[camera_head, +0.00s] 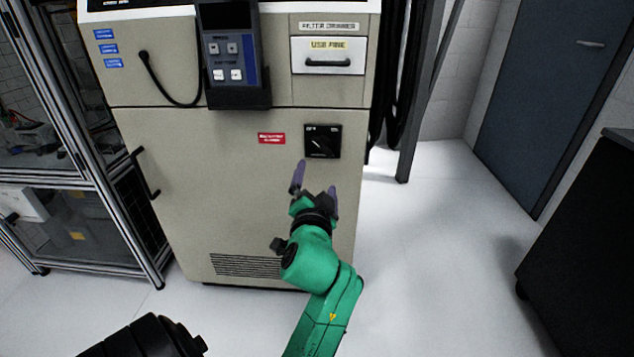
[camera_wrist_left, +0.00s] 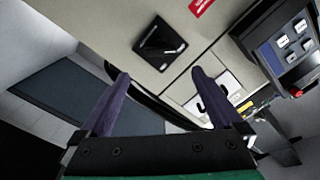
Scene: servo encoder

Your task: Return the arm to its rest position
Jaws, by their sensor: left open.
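My left gripper (camera_head: 315,184) is at the end of a green arm, in front of the beige cabinet (camera_head: 190,210). It is just below a black rotary switch (camera_head: 322,141). In the left wrist view the two purple fingers of this gripper (camera_wrist_left: 160,76) stand wide apart with nothing between them. The black switch (camera_wrist_left: 160,45) shows beyond the fingertips, apart from them. The switch's pointer is tilted in the head view. My right gripper is not in view.
A control pendant (camera_head: 230,50) and a drawer (camera_head: 327,56) are on the cabinet's upper part. A metal-framed rack (camera_head: 110,215) stands at the left. A dark cabinet (camera_head: 590,250) stands at the right. The white floor (camera_head: 430,260) between is clear.

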